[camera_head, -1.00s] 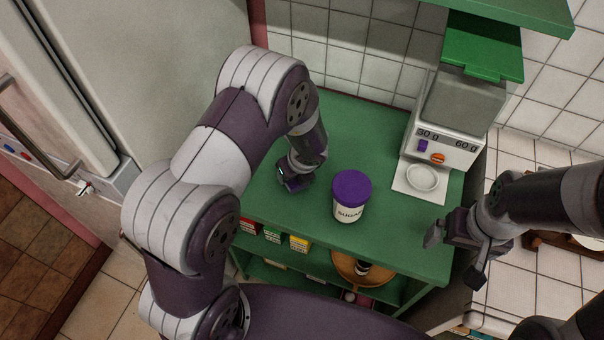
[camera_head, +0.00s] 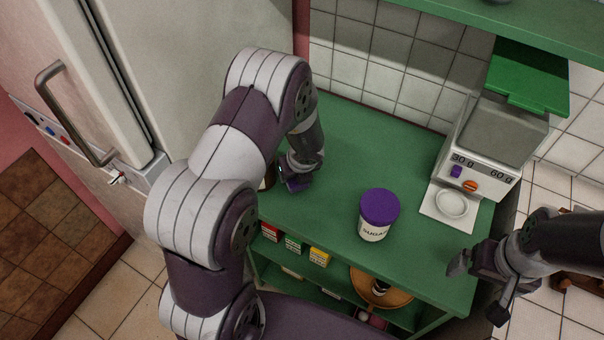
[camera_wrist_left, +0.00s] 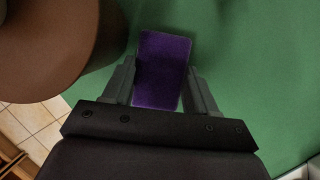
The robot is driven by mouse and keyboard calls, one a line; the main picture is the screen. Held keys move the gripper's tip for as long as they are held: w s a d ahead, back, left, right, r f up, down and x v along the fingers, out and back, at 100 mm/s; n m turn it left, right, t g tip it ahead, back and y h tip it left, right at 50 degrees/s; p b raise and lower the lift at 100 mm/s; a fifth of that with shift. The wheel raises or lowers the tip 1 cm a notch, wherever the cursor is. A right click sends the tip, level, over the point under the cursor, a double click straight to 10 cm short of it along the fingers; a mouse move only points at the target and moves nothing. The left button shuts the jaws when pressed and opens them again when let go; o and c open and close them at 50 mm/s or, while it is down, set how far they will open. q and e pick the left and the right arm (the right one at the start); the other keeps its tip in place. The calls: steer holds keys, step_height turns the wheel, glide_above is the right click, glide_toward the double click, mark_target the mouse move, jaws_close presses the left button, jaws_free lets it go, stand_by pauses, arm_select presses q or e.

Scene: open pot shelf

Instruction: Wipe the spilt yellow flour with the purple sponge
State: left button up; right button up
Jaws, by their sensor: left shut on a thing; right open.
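The purple sponge (camera_wrist_left: 162,70) is between the fingers of my left gripper (camera_wrist_left: 160,88) in the left wrist view. The gripper is shut on it, over the green top. In the head view my left gripper (camera_head: 298,182) is low over the left part of the green counter (camera_head: 345,150), mostly hidden by its own wrist. My right gripper (camera_head: 478,287) is open and empty at the counter's right front edge. I see no yellow flour in these frames; my left arm covers part of the counter.
A brown round thing (camera_wrist_left: 50,40) stands close left of the sponge. A purple-lidded sugar jar (camera_head: 378,214) stands mid-counter. A scale (camera_head: 487,160) with a white dish (camera_head: 452,203) is at the right. Small boxes (camera_head: 293,243) and a wooden bowl (camera_head: 378,290) sit on the shelf below.

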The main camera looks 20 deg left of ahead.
arm_select(q)
steer(key=shift+r, duration=0.15)
step_height(320, 180, up, 6)
steer(key=p, duration=0.5)
steer(key=shift+p, duration=0.35)
step_height(320, 180, up, 3)
steer(key=p, duration=0.2)
steer(key=shift+p, duration=0.4)
